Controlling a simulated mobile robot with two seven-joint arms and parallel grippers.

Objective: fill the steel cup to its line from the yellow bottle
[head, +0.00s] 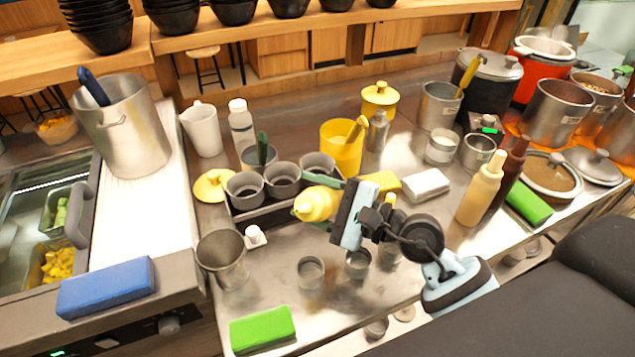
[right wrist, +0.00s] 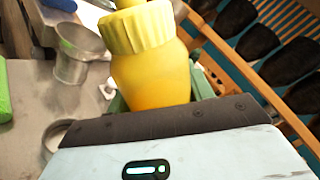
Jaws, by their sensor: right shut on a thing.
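My right gripper (head: 318,196) is shut on the yellow bottle (head: 316,205) and holds it above the counter, tilted, with its cap end toward the left. In the right wrist view the bottle (right wrist: 152,72) sits between the fingers, its ribbed cap toward the top. A tapered steel cup (head: 222,262) stands on the counter left of and below the bottle; a steel cup also shows in the right wrist view (right wrist: 78,55). Smaller steel cups (head: 310,272) (head: 358,263) stand nearer the gripper. I cannot see the cup's line or contents. My left gripper is out of view.
A dark rack of grey cups (head: 283,180) stands behind the bottle. A small white-capped bottle (head: 254,236) stands beside the tapered cup. A green sponge (head: 262,329) lies at the front edge. Cream and dark red bottles (head: 481,190) (head: 513,165) stand to the right.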

